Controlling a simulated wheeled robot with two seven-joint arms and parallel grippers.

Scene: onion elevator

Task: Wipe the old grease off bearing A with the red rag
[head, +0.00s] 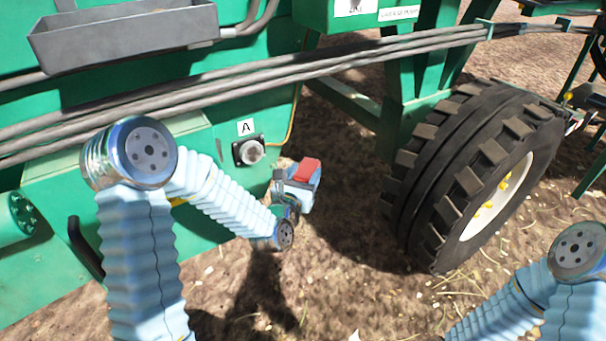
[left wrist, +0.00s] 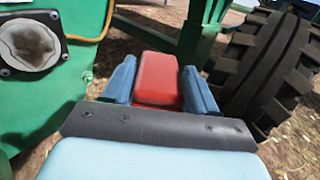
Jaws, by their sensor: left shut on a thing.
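Bearing A (head: 249,151) sits on the green side panel of the machine, just under the white label "A" (head: 246,127). It has a dark square flange and a greyish, smeared-looking round middle. It also shows at the upper left of the left wrist view (left wrist: 30,45). My left gripper (head: 304,172) is shut on the red rag (left wrist: 158,80), which sits between its two blue fingers. In the head view the rag (head: 306,170) is right of and a little below bearing A, apart from it. My right arm shows at the lower right, but its gripper is out of view.
A large black tyre (head: 470,170) stands to the right of the left gripper. Grey pipes (head: 300,75) run across the machine above the bearing. A grey metal tray (head: 125,40) hangs at the upper left. A thin yellow line (head: 293,115) runs down beside the bearing.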

